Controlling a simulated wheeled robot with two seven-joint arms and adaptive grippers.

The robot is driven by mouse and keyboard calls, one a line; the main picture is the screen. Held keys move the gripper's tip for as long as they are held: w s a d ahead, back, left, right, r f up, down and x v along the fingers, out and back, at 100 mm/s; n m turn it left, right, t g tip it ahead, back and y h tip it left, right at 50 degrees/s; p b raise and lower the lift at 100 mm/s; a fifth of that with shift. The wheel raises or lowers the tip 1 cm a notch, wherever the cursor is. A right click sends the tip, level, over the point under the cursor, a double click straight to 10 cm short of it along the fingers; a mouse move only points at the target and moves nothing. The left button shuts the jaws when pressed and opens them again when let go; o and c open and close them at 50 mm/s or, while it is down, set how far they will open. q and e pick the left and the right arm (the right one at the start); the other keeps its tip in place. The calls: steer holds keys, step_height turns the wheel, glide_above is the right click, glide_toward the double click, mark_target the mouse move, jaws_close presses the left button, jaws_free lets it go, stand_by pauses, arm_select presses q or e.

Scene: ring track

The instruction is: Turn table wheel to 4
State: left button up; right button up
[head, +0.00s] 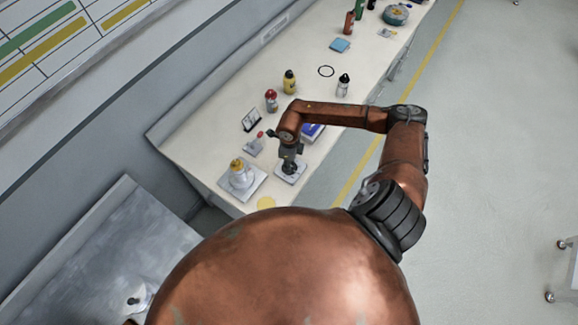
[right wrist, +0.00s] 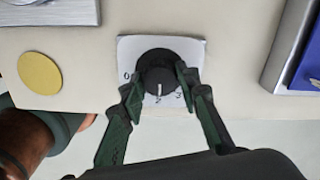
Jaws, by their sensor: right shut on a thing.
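The table wheel is a black round knob (right wrist: 156,68) on a white square plate (right wrist: 128,48) in the right wrist view. Its white pointer line points down at the 2. A 0 shows at the left and a 3 to the right of the 2; I cannot see a 4. My right gripper (right wrist: 158,82) has one finger on each side of the knob and is shut on it. In the head view the right gripper (head: 289,166) reaches down onto the plate (head: 291,178) near the table's front edge and hides most of the knob. My left gripper is not in view.
Left of the plate, a yellow-topped device (head: 238,175) stands on a square base, with a yellow disc (head: 266,203) nearby. A blue item (head: 314,131) lies just beyond my gripper. Bottles (head: 289,82) stand farther along the table.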

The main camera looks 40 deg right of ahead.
steer(key=n+b, duration=0.4)
steer(key=shift+w+f+n, duration=0.1)
steer(key=shift+f+n, duration=0.05)
steer(key=shift+n, duration=0.15)
steer(key=n+b, duration=0.3)
steer(key=shift+n, duration=0.4)
steer(key=n+b, duration=0.3)
steer(key=n, duration=0.1)
steer(key=shift+n+b, duration=1.05)
steer(key=shift+n, duration=0.55)
steer(key=shift+r, duration=0.2)
steer(key=o, duration=1.1)
steer(key=shift+o, duration=0.2)
step_height(320, 180, up, 12)
